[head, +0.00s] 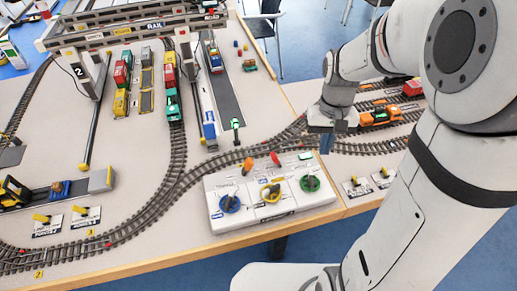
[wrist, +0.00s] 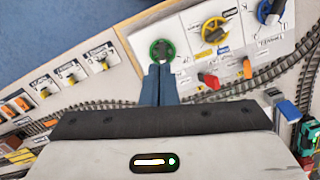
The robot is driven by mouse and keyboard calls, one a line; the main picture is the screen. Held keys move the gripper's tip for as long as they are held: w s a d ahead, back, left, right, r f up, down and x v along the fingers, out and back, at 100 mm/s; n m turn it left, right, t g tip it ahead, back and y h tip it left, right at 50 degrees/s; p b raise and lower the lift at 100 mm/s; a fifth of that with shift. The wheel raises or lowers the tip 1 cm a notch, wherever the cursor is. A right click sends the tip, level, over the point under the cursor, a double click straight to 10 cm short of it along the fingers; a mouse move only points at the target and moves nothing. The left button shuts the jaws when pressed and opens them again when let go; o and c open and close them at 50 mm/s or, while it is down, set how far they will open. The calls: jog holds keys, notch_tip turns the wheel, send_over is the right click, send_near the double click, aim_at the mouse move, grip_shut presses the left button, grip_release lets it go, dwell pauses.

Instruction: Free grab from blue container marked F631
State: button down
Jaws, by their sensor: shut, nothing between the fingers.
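No marking F631 can be read in either view. A small blue block (head: 215,62) stands on the dark lane under the gantry crane (head: 120,32), and a blue-and-white vehicle (head: 209,130) stands nearer. I cannot tell whether either is the container, and no grab can be made out. A white control box (head: 270,215) carries blue (head: 230,203), yellow (head: 270,192) and green (head: 310,184) dials, with small levers behind them. My gripper (head: 326,145) is shut and empty, above the table beyond the box's right end. In the wrist view its blue fingers (wrist: 158,84) appear just below the green dial (wrist: 162,50).
Curved railway tracks (head: 178,175) run around the box. Colourful wagons (head: 172,85) stand under the crane. An orange locomotive (head: 380,116) is on the track right of my gripper. Small switch plates (head: 356,187) lie near the right table edge. Pale tabletop (head: 135,165) is clear in places.

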jog(key=s+r+t, duration=0.4)
jog(key=s+r, duration=0.3)
jog(key=s, duration=0.4)
jog(key=shift+r, duration=0.35)
jog(key=shift+s+d, duration=0.1)
